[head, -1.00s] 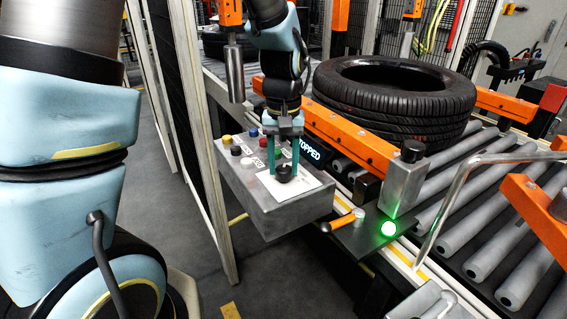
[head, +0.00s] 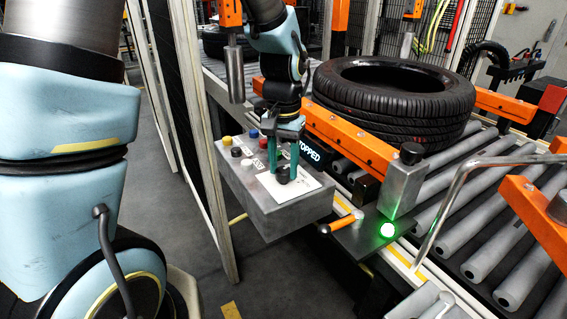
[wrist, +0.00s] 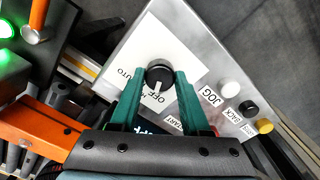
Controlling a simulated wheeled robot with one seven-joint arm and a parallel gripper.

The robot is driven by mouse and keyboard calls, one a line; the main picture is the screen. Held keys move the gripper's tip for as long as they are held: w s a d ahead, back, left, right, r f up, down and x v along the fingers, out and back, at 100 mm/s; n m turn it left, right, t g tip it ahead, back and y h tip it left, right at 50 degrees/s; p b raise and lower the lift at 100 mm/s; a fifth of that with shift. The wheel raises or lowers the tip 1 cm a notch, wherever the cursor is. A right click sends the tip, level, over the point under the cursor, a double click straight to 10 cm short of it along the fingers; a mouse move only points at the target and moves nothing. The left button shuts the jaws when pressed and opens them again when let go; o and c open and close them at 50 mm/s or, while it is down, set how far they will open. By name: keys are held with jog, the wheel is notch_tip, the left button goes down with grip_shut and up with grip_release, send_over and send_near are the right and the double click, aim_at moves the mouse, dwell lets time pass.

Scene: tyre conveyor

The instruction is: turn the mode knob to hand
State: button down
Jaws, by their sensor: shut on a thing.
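The mode knob (head: 284,174) is a round black knob on a white label plate, on top of the grey control box (head: 262,207). In the wrist view the knob (wrist: 158,73) carries a white pointer mark that points toward the word OFF. AUTO is readable to one side; I cannot read a HAND mark. My gripper (head: 284,169) points down at the knob, its green fingers on either side of it. In the wrist view my gripper (wrist: 159,77) is closed on the knob's sides.
Push buttons, including a yellow one (wrist: 265,126) and a white one (wrist: 230,90), stand beside the label plate. An orange-handled lever (head: 340,224) and a lit green lamp (head: 388,230) are to the right. A tyre (head: 394,98) lies on the roller conveyor behind.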

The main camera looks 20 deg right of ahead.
aim_at(284, 170)
jog(key=m+p, duration=0.1)
jog(key=m, duration=0.3)
jog(key=shift+m, duration=0.3)
dwell(0.3)
jog(key=shift+c, duration=1.9)
grip_release()
notch_tip(284, 170, up, 11)
jog(key=b, duration=0.1)
jog(key=shift+f, duration=0.1)
